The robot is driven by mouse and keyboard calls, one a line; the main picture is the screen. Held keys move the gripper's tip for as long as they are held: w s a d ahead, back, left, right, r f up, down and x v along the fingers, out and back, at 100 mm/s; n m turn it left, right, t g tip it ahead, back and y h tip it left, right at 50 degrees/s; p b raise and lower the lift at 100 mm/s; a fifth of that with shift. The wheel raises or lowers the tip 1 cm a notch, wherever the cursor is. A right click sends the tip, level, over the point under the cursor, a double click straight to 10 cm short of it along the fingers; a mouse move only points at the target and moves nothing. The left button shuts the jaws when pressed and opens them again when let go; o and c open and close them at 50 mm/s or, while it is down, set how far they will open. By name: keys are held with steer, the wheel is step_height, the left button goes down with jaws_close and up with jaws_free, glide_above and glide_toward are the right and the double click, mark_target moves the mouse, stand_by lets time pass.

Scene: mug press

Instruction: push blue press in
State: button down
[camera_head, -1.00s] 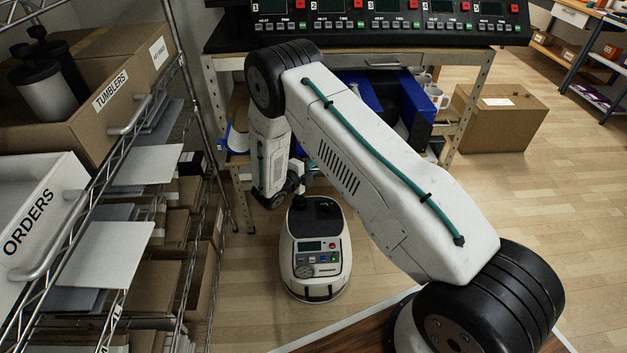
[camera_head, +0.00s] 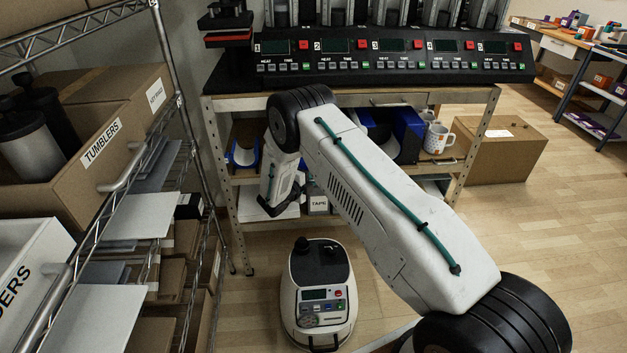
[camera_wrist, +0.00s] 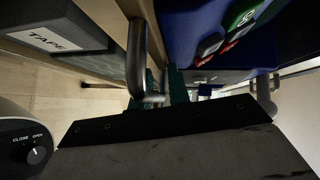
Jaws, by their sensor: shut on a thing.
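The blue press (camera_wrist: 186,28) fills the upper middle of the wrist view, very close, with green and red buttons on its side. A blue body (camera_head: 408,134) shows on the shelf right of my forearm in the head view; I cannot tell whether it is the same press. A bent metal bar (camera_wrist: 138,65) stands beside the press in the wrist view. My gripper (camera_head: 276,207) hangs at the left end of my arm, near the shelf front in the head view. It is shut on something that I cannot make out. A dark slab covers the bottom of the wrist view.
A white machine (camera_head: 318,295) stands on the floor below my gripper. A TAPE box (camera_head: 318,204) sits on the low shelf. A wire rack with bins (camera_head: 95,150) stands at left. Mugs (camera_head: 438,138) and a carton (camera_head: 490,150) are at right.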

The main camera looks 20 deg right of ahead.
steer(key=shift+s+d+f, duration=0.3)
steer(key=shift+s+f, duration=0.1)
steer(key=shift+f, duration=0.15)
steer(key=c, duration=1.5)
jaws_free()
steer(key=shift+w, duration=0.1)
steer(key=shift+w+a+r, duration=0.2)
steer(key=shift+a+r, duration=0.05)
steer(key=shift+a, duration=0.05)
steer(key=shift+a, duration=0.1)
steer(key=v, duration=0.7)
steer(key=shift+s+a, duration=0.2)
steer(key=shift+a, duration=0.05)
steer(key=shift+r, duration=0.15)
